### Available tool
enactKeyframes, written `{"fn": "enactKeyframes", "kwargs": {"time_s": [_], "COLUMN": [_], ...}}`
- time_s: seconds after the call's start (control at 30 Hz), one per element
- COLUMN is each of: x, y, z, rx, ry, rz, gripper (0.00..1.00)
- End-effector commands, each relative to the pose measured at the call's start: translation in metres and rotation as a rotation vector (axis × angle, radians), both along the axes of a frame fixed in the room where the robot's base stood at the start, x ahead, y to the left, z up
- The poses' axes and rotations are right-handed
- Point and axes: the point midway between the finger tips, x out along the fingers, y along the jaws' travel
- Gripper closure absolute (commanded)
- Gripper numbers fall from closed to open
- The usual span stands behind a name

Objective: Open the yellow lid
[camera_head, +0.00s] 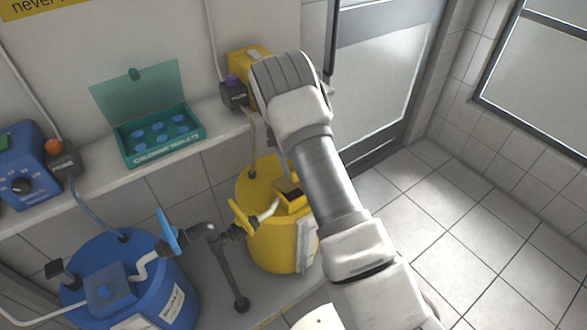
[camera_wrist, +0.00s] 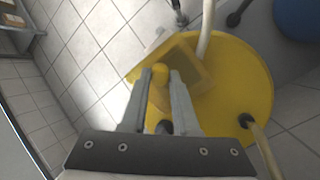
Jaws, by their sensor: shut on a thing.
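The yellow barrel (camera_head: 268,245) stands on a low ledge below the shelf. Its round top also fills much of the wrist view (camera_wrist: 245,85). On that top is a raised yellow box-like part with the yellow lid (camera_wrist: 190,62); I cannot tell how far the lid is raised. A rounded yellow knob (camera_wrist: 160,72) sits at its near edge. My gripper (camera_wrist: 160,88) is shut on this knob, one grey finger on each side. In the head view, my arm hides the gripper and most of the lid.
A pale hose (camera_wrist: 204,30) and a second hose (camera_wrist: 254,128) run into the barrel top. A yellow valve handle (camera_head: 242,217) and dark pipework sit left of the barrel. A blue barrel (camera_head: 125,275) stands farther left. A teal tablet box (camera_head: 160,150) is on the shelf. Tiled floor is free at right.

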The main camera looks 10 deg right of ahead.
Motion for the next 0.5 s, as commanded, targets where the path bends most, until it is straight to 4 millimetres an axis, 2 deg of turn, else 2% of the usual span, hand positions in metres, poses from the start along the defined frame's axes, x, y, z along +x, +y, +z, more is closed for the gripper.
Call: {"fn": "enactKeyframes", "kwargs": {"time_s": [0.5], "x": [0.0041], "y": [0.0012], "z": [0.0028], "rx": [-0.018], "ry": [0.041], "rz": [0.000], "gripper": [1.00]}}
